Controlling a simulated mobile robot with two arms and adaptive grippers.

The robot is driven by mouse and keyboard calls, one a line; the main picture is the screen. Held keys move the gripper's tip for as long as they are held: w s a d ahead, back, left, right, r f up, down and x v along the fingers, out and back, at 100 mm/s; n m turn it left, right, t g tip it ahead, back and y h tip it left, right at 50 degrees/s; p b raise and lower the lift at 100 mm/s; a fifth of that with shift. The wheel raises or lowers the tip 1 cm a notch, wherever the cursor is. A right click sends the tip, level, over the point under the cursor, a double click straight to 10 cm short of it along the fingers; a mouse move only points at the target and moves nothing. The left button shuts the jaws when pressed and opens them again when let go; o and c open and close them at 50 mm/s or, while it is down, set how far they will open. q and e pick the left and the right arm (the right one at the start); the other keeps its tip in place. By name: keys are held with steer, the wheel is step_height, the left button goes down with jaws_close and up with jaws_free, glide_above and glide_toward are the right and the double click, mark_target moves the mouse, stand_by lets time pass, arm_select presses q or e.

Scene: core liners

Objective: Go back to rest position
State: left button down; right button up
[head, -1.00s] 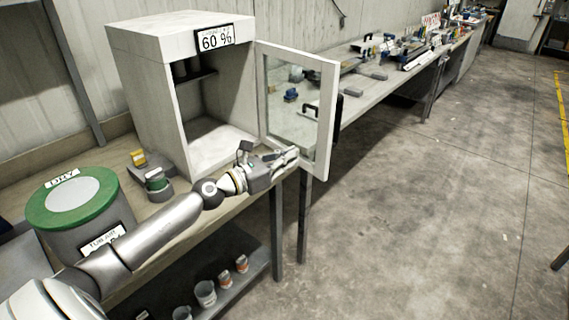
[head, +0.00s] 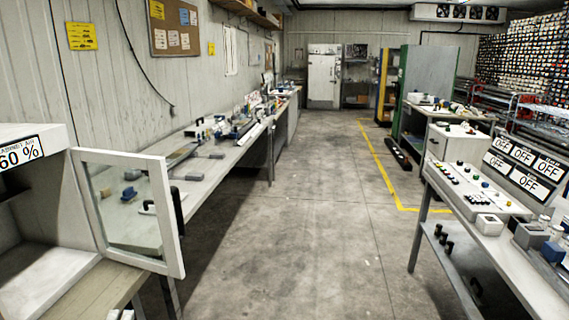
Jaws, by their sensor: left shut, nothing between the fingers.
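Only the tip of my left gripper (head: 120,315) shows, at the bottom edge of the head view. It is shut and empty, in front of the cabinet's bench and below the open glass door (head: 130,210). The rest of my left arm is out of the picture. My right gripper is not in view.
The white cabinet (head: 30,135) stands at the left with its door swung open. A long bench (head: 225,155) with tools runs along the left wall. A control-panel table (head: 520,245) stands at the right. The floor (head: 310,230) between is clear.

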arm_select(q)
steer(key=s+d+f+n+g, duration=0.4)
steer(key=s+f+n+g, duration=0.3)
steer(key=s+f+n, duration=0.35)
steer(key=s+d+f+n+g+h, duration=0.25)
steer(key=s+d, duration=0.25)
steer(key=s, duration=0.3)
steer(key=s+d+f+n+g+h, duration=0.1)
steer(key=s+d+f+n+g, duration=0.25)
steer(key=s+d, duration=0.35)
step_height(320, 180, down, 26)
steer(key=s+a+r+m+g, duration=0.1)
steer(key=s+a+g, duration=0.1)
steer(key=s+a+f+g, duration=0.1)
steer(key=s+a+f, duration=0.1)
steer(key=s+f, duration=1.5)
steer(key=shift+a+f, duration=0.15)
steer(key=shift+a, duration=0.1)
steer(key=shift+m, duration=0.25)
